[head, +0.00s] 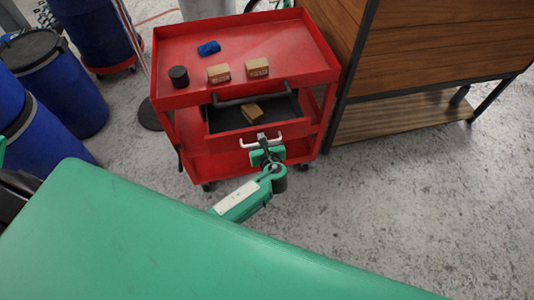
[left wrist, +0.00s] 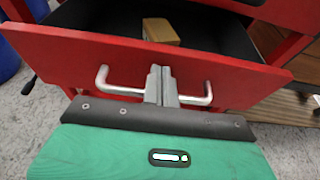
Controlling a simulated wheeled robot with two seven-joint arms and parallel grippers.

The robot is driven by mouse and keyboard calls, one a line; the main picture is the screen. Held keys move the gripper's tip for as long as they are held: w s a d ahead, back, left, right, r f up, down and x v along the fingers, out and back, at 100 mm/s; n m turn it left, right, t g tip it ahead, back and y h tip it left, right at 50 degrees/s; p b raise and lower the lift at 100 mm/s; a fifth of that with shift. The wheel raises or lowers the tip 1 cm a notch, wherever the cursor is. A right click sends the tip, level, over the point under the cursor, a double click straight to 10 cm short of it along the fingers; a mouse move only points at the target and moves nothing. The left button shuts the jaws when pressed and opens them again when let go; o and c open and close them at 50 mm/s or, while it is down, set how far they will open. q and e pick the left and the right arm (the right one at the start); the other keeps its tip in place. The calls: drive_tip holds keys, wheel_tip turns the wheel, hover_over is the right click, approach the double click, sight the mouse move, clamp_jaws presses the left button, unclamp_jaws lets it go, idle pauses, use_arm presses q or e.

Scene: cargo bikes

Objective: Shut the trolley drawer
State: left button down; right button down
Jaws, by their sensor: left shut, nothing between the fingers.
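The red trolley (head: 240,55) stands ahead with its drawer (head: 230,116) pulled partly open. The drawer front also shows in the left wrist view (left wrist: 60,48), with a silver bar handle (left wrist: 102,80). My left gripper (head: 264,142) is at the handle. In the left wrist view its fingers (left wrist: 161,72) are shut together with nothing between them, in front of the drawer front at the middle of the handle. I cannot tell whether the tips touch the front. A cardboard box (head: 252,112) lies inside the drawer. My right gripper is not in view.
On the trolley top are two small boxes (head: 218,73), a dark can (head: 179,77) and a blue cloth-like item (head: 208,48). A wooden cabinet (head: 440,50) stands close on the right. Blue barrels (head: 60,85) stand left. The floor at right front is clear.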

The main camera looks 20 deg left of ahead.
sight(253, 112)
use_arm(q)
drive_tip(key=w+a, duration=0.2)
drive_tip(key=w, duration=0.2)
drive_tip(key=w+a, duration=0.3)
drive_tip(key=w, duration=0.1)
drive_tip(key=w+a+b, duration=0.1)
drive_tip(key=w+a, duration=0.2)
drive_tip(key=w, duration=0.1)
drive_tip(key=shift+w+a, duration=0.2)
drive_tip(key=shift+w, duration=0.05)
drive_tip(key=shift+w+a+r, duration=0.1)
drive_tip(key=shift+r, duration=0.05)
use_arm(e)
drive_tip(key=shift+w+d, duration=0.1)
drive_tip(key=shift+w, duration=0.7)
